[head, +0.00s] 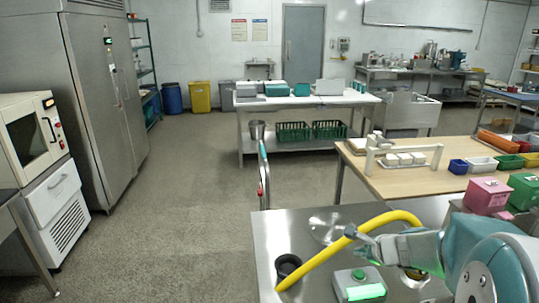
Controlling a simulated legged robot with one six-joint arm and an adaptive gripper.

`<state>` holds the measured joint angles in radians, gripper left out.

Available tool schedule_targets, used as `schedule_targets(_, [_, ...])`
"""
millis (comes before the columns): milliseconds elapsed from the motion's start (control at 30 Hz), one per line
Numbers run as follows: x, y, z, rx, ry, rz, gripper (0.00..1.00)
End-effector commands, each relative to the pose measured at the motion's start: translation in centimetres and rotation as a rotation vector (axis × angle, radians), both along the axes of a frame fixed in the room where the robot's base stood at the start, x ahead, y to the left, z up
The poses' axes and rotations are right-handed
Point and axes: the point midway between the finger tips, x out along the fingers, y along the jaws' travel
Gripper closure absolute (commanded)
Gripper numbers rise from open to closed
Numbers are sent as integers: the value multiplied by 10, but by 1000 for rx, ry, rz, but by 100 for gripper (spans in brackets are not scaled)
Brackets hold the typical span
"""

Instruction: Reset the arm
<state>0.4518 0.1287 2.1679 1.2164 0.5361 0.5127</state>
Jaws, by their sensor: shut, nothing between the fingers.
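My arm reaches in from the lower right. My gripper (358,238) is shut and empty above a steel table (290,225), with its fingers pointing left. A curved yellow tube (330,252) passes by the fingertips in the picture; I cannot tell whether they touch. A round metal disc (325,228) lies on the steel table behind the tube. My gripper and arm partly hide metal parts at the right of this table.
A wooden-topped table (400,182) holds a white rack (403,158), small coloured bins (482,164) and pink and green boxes (487,194). A white bench (300,101) stands further back. A tall steel cabinet (90,95) stands left. The floor (180,210) between is open.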

Motion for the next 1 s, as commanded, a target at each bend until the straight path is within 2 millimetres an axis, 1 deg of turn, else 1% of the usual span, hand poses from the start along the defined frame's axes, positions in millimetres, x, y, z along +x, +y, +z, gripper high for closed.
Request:
schedule_targets(33, [-7, 17, 14, -53, -16, 87, 100])
schedule_targets(100, [-23, 42, 29, -148, -32, 235, 100])
schedule_targets(167, [-38, 62, 40, -234, -44, 365, 100])
schedule_targets(200, [-49, 74, 47, -291, -51, 447, 100])
schedule_targets(267, [-66, 90, 55, -377, -62, 570, 100])
schedule_targets(300, [-79, 99, 60, -436, -68, 649, 100])
schedule_targets(367, [-97, 111, 66, -525, -75, 767, 100])
schedule_targets(400, [-110, 118, 70, -585, -79, 844, 100])
schedule_targets(533, [-151, 133, 78, -785, -87, 1080, 100])
schedule_targets(700, [-202, 137, 84, -1051, -76, 1353, 100])
schedule_targets(833, [-227, 131, 85, -1210, -54, 1494, 100])
schedule_targets(900, [-235, 129, 86, -1262, -44, 1538, 100])
schedule_targets(1000, [-240, 126, 86, -1296, -34, 1566, 100])
